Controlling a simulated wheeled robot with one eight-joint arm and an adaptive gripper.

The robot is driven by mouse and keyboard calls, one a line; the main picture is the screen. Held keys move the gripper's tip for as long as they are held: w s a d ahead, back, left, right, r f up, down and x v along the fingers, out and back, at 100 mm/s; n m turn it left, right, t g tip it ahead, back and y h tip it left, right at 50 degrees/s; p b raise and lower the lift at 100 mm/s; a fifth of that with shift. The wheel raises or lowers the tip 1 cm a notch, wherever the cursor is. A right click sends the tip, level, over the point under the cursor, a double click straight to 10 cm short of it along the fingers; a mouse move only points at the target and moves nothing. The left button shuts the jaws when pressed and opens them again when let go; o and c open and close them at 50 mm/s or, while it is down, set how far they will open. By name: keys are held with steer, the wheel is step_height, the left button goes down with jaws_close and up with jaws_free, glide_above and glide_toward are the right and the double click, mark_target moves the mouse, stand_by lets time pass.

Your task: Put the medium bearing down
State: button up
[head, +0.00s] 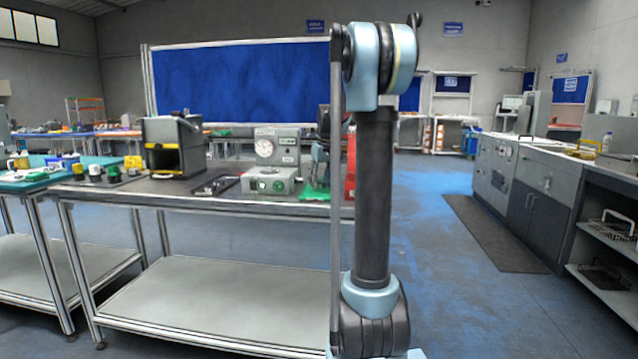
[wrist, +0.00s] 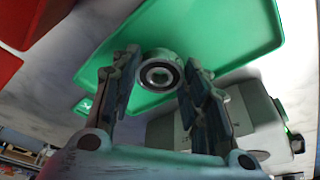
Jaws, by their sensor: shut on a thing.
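The medium bearing (wrist: 161,58), a pale metal ring with a dark inner band, sits between my gripper's fingertips in the wrist view. My gripper (wrist: 160,76) is shut on it. Behind the bearing is a green tray (wrist: 215,35); I cannot tell whether the bearing touches it. In the head view a small part of the green tray (head: 314,193) shows on the grey workbench (head: 215,201), next to my arm. My arm hides most of that area, and the bearing is not visible there.
A red box (wrist: 55,15) borders the tray at upper left in the wrist view. A grey device (wrist: 245,110) stands close on the right. In the head view, a grey gauge unit (head: 285,150) and a black-and-grey machine (head: 160,135) stand on the bench left of the tray.

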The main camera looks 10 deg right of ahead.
steer(key=shift+f, duration=0.55)
steer(key=o, duration=1.2)
steer(key=shift+o, duration=0.2)
steer(key=shift+r, duration=0.1)
steer(key=shift+r, duration=0.3)
steer(key=v, duration=1.2)
steer(key=shift+s+r, duration=0.15)
steer(key=shift+r, duration=0.05)
